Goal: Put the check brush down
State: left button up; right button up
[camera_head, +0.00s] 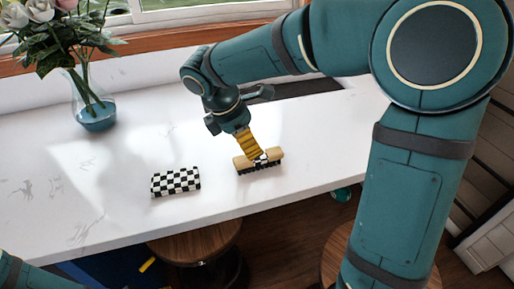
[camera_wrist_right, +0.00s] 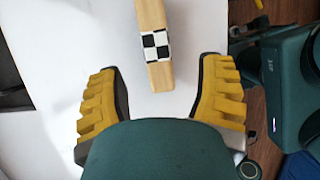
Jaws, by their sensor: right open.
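The check brush (camera_head: 244,163), a wooden bar with dark bristles facing down and a black-and-white checked band, rests on the white counter near its front edge. My right gripper (camera_head: 256,155), with yellow ribbed fingers, is just above and partly in front of the brush, hiding part of its top. In the right wrist view the brush (camera_wrist_right: 161,75) lies between the open fingers, with a gap on each side. Its near end shows between the fingertips (camera_wrist_right: 157,70). Part of my left arm shows at the lower left, without a clear gripper.
A black-and-white checked block (camera_head: 176,181) lies left of the brush. A glass vase (camera_head: 94,108) with flowers stands at the back left. A dark recessed area (camera_head: 308,88) is behind my right arm. Wooden stools (camera_head: 195,242) stand below the counter's front edge. The left counter is mostly clear.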

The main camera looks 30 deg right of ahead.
jog(key=v, duration=0.5)
jog(key=shift+p, duration=0.4)
